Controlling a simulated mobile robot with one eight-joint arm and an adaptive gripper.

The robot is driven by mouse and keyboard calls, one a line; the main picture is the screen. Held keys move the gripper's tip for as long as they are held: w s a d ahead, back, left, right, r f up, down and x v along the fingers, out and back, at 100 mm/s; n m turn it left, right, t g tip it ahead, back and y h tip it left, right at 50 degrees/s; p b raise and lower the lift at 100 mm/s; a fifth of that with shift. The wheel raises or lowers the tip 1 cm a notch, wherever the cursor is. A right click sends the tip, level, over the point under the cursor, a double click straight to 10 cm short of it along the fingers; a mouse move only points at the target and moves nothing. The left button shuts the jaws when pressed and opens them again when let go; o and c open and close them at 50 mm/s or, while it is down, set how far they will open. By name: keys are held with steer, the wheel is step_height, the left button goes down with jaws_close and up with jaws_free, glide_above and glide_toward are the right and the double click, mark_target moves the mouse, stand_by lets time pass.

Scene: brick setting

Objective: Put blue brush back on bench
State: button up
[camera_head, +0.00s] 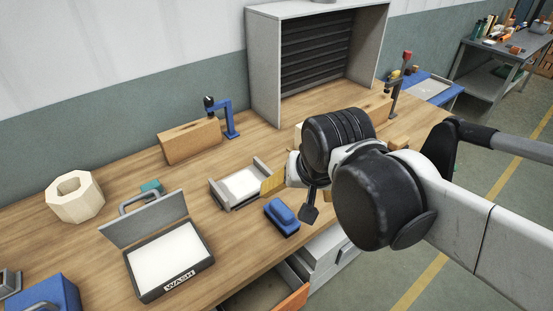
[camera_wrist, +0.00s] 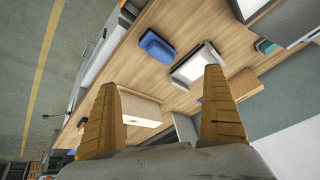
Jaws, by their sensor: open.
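The blue brush (camera_head: 282,217) lies on the wooden bench (camera_head: 215,247), close to its front edge and right of a small grey tray. The wrist view also shows the brush (camera_wrist: 157,47), beyond my fingertips and between their lines. My gripper (camera_wrist: 160,82) is open, its two tan fingers wide apart with nothing held.
The grey tray (camera_head: 214,193) with a white inside stands left of the brush. A WASH case (camera_head: 137,277) lies open further left. A wooden block with a blue clamp (camera_head: 228,118) and a grey shuttered cabinet (camera_head: 263,70) stand behind.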

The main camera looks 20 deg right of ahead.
steer(key=s+n+t, duration=0.1)
steer(key=n, duration=0.1)
steer(key=s+n+t, duration=0.1)
steer(key=s+n, duration=0.1)
steer(key=shift+d+f, duration=0.1)
stand_by(1.2)
